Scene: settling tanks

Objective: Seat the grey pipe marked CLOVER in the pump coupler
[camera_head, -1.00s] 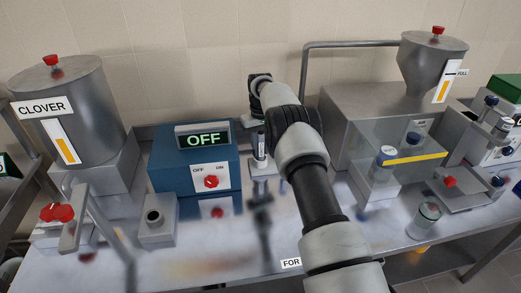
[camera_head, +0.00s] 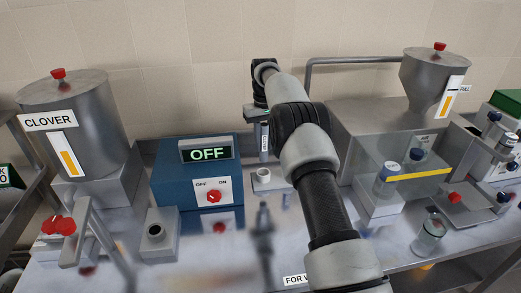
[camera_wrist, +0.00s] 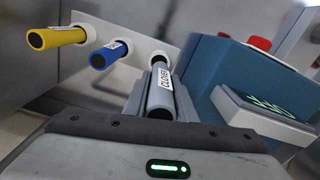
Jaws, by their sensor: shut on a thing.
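My gripper (camera_wrist: 160,95) is shut on the grey pipe marked CLOVER (camera_wrist: 161,88). In the head view the pipe (camera_head: 264,140) hangs roughly upright below the gripper. Its lower end appears just above a white holder (camera_head: 265,181) with a round opening. In the wrist view the pipe's open upper end faces me. A grey block (camera_head: 158,245) with a dark round socket stands left of the pipe, in front of the blue control box; it may be the pump coupler, but I see no label saying so.
Yellow (camera_wrist: 57,37) and blue (camera_wrist: 108,55) pipes stand in the same holder. The blue control box (camera_head: 190,170) reads OFF. The CLOVER tank (camera_head: 75,105) stands at left, with a red-handled valve (camera_head: 60,225) before it. A hopper machine (camera_head: 345,105) is at right. My arm hides part of the bench.

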